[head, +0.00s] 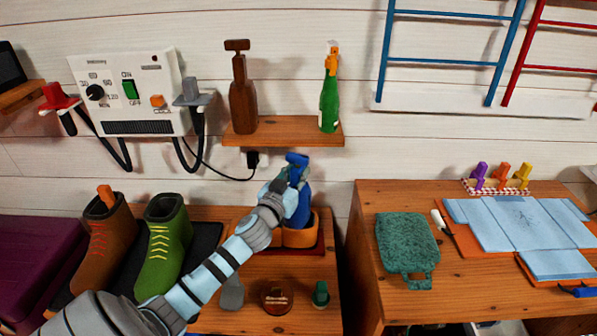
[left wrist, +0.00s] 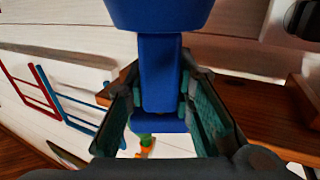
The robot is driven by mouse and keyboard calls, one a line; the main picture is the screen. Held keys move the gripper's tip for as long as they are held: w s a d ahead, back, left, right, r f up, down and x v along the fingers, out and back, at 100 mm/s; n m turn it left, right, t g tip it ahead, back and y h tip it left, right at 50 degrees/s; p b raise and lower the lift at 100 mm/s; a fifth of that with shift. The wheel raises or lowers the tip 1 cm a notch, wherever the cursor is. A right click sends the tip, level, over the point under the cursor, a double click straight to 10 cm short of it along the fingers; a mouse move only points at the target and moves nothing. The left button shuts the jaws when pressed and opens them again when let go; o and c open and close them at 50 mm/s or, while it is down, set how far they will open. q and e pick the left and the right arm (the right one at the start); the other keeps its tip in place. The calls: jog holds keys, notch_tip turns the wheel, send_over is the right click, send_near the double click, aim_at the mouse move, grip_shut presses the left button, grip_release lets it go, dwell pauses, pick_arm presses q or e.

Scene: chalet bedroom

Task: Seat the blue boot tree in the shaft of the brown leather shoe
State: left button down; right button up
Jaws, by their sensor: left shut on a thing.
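The blue boot tree (head: 299,207) is upright at the orange holder (head: 299,236) on the low wooden bench. My left gripper (head: 287,178) is shut on its upper part, below the blue handle. In the left wrist view the blue boot tree (left wrist: 160,75) sits between both finger pads. I cannot tell whether its lower end is inside the holder or just above it. The brown leather shoe (head: 103,240) stands at the left on a dark mat, with red laces and an orange-brown piece sticking out of its shaft opening. My right gripper is not in view.
A green shoe (head: 163,240) stands right beside the brown one. A brush and small tins (head: 276,299) lie at the bench front. A control box (head: 128,92) with hanging cables is on the wall.

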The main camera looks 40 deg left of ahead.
pick_arm(q)
jog(key=shift+w, duration=0.35)
jog(key=shift+f, duration=0.2)
jog(key=c, duration=1.4)
grip_release()
jog(key=shift+r, duration=0.15)
jog(key=b+v, duration=0.1)
jog(key=v, duration=1.1)
